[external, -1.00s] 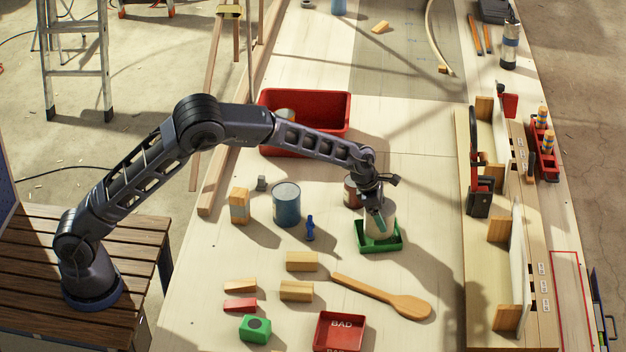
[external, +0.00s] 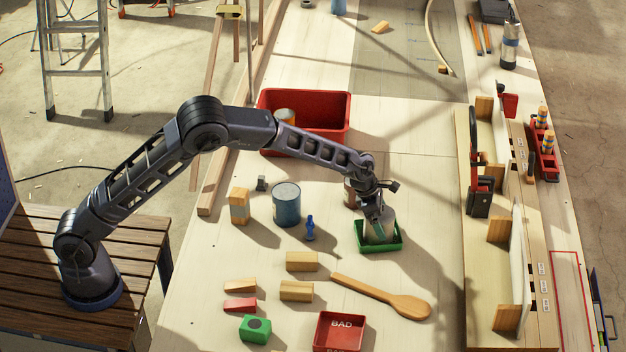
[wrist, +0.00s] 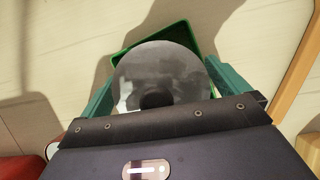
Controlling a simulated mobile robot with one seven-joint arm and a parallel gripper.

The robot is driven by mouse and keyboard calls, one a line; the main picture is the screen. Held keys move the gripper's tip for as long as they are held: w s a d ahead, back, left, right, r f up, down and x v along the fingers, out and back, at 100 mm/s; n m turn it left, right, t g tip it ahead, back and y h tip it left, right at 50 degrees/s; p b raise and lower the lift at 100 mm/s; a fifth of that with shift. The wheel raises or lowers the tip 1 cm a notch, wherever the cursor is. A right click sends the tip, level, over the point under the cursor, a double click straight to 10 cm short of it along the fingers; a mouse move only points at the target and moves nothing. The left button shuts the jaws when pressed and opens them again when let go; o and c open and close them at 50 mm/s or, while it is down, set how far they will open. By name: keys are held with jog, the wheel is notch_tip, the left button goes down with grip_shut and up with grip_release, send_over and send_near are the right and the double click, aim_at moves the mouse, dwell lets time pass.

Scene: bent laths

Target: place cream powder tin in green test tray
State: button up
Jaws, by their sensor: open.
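The cream powder tin (external: 384,229) is inside the green test tray (external: 389,246), partly hidden by my gripper (external: 374,214). Whether the tin is fully upright I cannot tell. In the wrist view, the tin's round grey top (wrist: 160,72) lies between the two teal fingers of my gripper (wrist: 160,88). The fingers are open, one on each side of the tin; any contact is hard to judge. The tray's green rim (wrist: 150,36) shows beyond the tin.
A dark red can (external: 350,192) stands close behind my gripper. A blue tin (external: 286,205), a red bin (external: 325,107), a wooden spoon (external: 405,304), wooden blocks (external: 297,291) and a red BAD tray (external: 340,333) lie around. The bench right of the green tray is clear.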

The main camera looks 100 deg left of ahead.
jog(key=v, duration=1.2)
jog(key=s+d+r+m+h, duration=0.1)
jog(key=s+d+r+m, duration=0.85)
jog(key=s, duration=0.35)
jog(key=s+d+r+m+h, duration=0.1)
jog(key=s+d+r+m, duration=0.8)
jog(key=s, duration=0.4)
jog(key=s+d+f+m, duration=0.1)
jog(key=s+d+m, duration=0.2)
jog(key=s, duration=0.6)
jog(key=s+d+f+m+y, duration=0.1)
jog(key=s+d+m, duration=0.3)
jog(key=s+m, duration=0.4)
jog(key=s+d+f+m+y, duration=0.1)
jog(key=s+d+m, duration=0.2)
jog(key=s, duration=0.9)
jog(key=m, duration=0.3)
jog(key=shift+d, duration=0.25)
